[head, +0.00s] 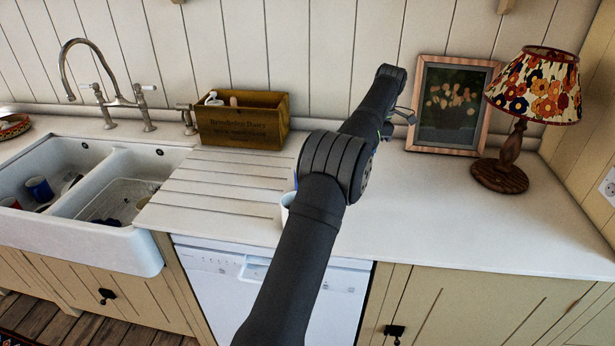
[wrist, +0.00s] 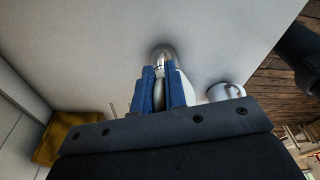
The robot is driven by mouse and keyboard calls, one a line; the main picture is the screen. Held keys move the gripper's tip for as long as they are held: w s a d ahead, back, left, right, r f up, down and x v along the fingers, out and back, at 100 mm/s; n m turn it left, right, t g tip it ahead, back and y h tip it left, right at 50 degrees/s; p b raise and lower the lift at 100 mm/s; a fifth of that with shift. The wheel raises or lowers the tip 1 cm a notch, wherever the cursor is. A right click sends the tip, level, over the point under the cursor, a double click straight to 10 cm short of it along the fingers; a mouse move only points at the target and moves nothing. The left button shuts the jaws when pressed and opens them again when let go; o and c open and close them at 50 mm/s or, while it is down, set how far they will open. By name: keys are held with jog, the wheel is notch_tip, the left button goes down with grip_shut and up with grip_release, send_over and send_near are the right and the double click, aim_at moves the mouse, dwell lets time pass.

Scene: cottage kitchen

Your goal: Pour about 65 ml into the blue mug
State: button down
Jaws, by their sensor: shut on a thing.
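In the wrist view my gripper (wrist: 161,78) has its two blue fingers closed around a pale, shiny thing (wrist: 162,60). Only its rounded end and a slim light part show, so I cannot tell what vessel it is or whether it holds liquid. A whitish mug (wrist: 226,91) with a side handle stands on the counter to the right of the fingers, apart from them. In the head view a pale mug edge (head: 286,207) shows left of my arm, mostly hidden by it. A blue mug (head: 40,189) lies in the left sink basin.
A wooden box (head: 242,122) stands at the back, by the grooved drainer. A framed picture (head: 451,105) and a lamp (head: 500,172) stand at the back right. The white counter (head: 470,220) is clear on the right. The double sink (head: 120,247) is on the left.

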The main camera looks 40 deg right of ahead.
jog(key=shift+s+d+f+t+y+b, duration=0.15)
jog(key=shift+d+f+t+y+b, duration=0.15)
jog(key=shift+f+y+b, duration=0.25)
jog(key=shift+s+d+f+t+y+b, duration=0.1)
jog(key=shift+d+f+t+y+b, duration=0.2)
jog(key=shift+y, duration=0.35)
